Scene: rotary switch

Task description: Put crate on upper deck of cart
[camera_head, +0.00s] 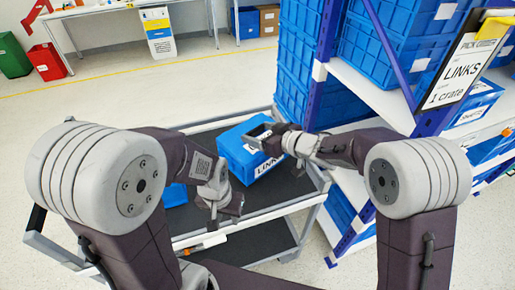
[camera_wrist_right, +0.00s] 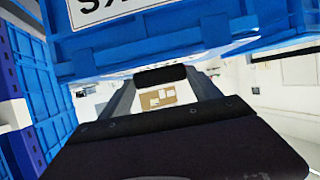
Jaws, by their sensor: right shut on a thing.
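A blue crate (camera_head: 237,152) with a white LINKS label is over the upper deck (camera_head: 262,197) of the cart. I cannot tell whether its base touches the deck. My right gripper (camera_head: 262,135) is shut on the crate's upper edge, and its arm comes in from the right. In the right wrist view the crate's blue wall and upside-down label (camera_wrist_right: 110,8) fill the top, close to the gripper (camera_wrist_right: 160,76). My left gripper (camera_head: 222,208) hangs over the near part of the deck, apart from the crate; its jaws are too unclear to judge.
Another blue crate (camera_head: 174,196) shows partly behind my left arm at the cart's left. A shelf rack (camera_head: 365,95) with several blue crates and a LINKS 1 crate sign (camera_head: 462,72) stands at the right. A lower deck (camera_head: 262,240) lies below. Open floor (camera_head: 100,105) is at the left.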

